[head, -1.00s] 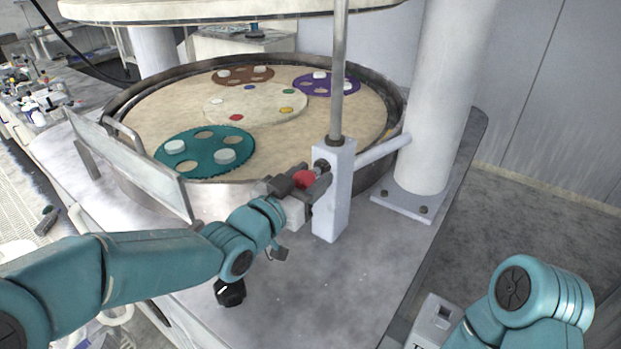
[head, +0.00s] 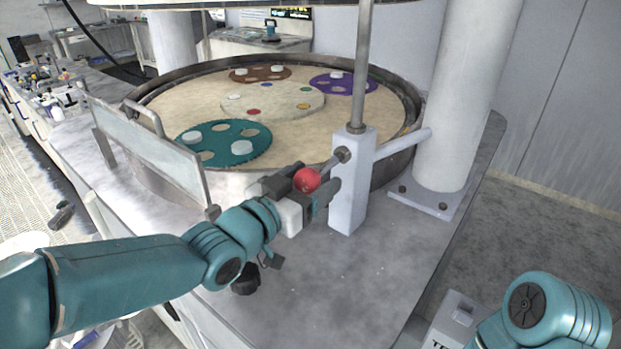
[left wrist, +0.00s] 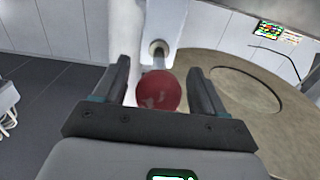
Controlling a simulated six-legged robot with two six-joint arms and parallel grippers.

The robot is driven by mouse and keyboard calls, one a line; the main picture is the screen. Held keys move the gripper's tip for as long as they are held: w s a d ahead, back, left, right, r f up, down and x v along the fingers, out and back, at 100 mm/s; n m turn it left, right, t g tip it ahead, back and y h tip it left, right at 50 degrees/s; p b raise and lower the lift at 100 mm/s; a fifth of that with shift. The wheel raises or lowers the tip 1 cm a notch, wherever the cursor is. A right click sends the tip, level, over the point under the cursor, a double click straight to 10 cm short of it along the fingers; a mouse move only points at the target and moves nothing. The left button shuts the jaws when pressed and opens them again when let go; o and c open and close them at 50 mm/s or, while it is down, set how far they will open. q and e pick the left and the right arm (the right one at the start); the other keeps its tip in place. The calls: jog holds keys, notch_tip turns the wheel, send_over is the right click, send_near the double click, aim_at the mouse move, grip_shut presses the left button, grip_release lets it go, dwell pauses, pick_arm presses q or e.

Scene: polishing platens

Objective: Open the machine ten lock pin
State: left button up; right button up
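The lock pin's red ball knob (head: 307,180) stands out from the white block (head: 350,190) beside the machine's vertical rod. A length of bare shaft shows between the knob and the block's collar. My left gripper (head: 310,178) has one finger on each side of the knob. In the left wrist view the red knob (left wrist: 158,91) sits between the spread fingers, with a narrow gap on each side, so the left gripper (left wrist: 160,75) looks open around it. Of my right arm only a teal link shows at the lower right. Its gripper is out of view.
Behind the block is the round platen (head: 330,130) with teal (head: 240,155), brown (head: 262,73) and purple (head: 342,80) carriers. A clear splash panel (head: 150,150) stands at left. A thick white column (head: 465,110) rises at right. The grey deck (head: 340,290) in front is clear.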

pick_arm(q)
jog(key=shift+w+d, duration=0.15)
jog(key=shift+w, duration=0.1)
jog(key=shift+s, duration=0.2)
jog(key=b+v, duration=0.1)
jog(key=v, duration=1.5)
jog(key=shift+s+a, duration=0.2)
jog(key=shift+a, duration=0.05)
